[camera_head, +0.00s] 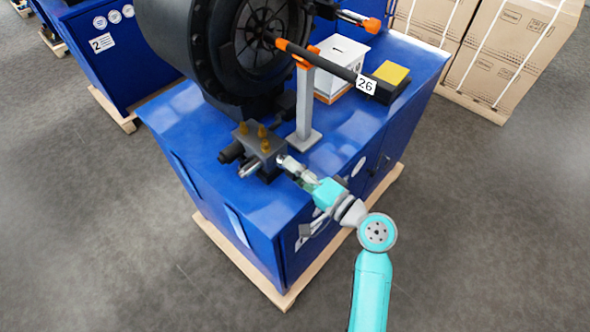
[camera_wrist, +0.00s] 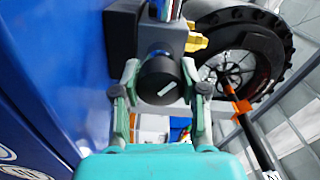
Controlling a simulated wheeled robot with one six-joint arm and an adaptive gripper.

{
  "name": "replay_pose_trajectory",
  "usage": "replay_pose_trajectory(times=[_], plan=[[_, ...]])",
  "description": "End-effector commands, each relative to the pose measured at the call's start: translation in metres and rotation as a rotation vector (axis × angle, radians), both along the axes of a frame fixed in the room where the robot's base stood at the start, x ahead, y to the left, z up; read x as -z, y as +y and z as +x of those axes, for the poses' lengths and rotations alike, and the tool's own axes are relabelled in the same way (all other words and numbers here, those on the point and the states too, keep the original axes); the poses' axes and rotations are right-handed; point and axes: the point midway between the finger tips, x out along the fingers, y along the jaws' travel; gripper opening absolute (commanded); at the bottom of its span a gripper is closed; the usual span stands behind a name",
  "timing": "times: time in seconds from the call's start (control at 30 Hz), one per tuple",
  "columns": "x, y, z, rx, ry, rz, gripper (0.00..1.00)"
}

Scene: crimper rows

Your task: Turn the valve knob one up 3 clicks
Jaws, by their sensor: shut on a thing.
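The valve knob (camera_wrist: 157,72) is a round black knob with a short white line on its face. In the wrist view the line slants, its right end higher. My gripper (camera_wrist: 160,84) has one finger on each side of the knob and is shut on it. The knob sits on a grey valve block (camera_head: 258,143) with brass fittings on top, on the blue machine's near corner. In the head view my gripper (camera_head: 284,163) reaches the block's right side and hides the gripped knob. Another dark cylindrical part (camera_head: 231,152) sticks out at the block's left.
The blue cabinet top (camera_head: 345,133) carries a large black wheel (camera_head: 215,50), a grey post (camera_head: 304,105) with a black bar, a white box (camera_head: 340,58) and a yellow-topped block (camera_head: 391,73). Cartons (camera_head: 515,50) stand behind. The grey floor around is clear.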

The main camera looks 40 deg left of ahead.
Motion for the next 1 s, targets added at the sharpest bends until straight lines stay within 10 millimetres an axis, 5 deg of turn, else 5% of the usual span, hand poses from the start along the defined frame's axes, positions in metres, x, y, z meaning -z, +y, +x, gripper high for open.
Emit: replay_pose_trajectory(times=[0.77,0.8,0.9,1.0], plan=[[0.0005,-0.0005,0.0009,0.002,0.103,0.007,0.08],[0.0005,-0.0005,0.0009,0.002,0.103,0.007,0.50],[0.0004,-0.0005,0.0007,0.002,0.103,0.007,0.68],[0.0003,-0.0003,0.0005,0.001,0.103,0.007,0.68]])
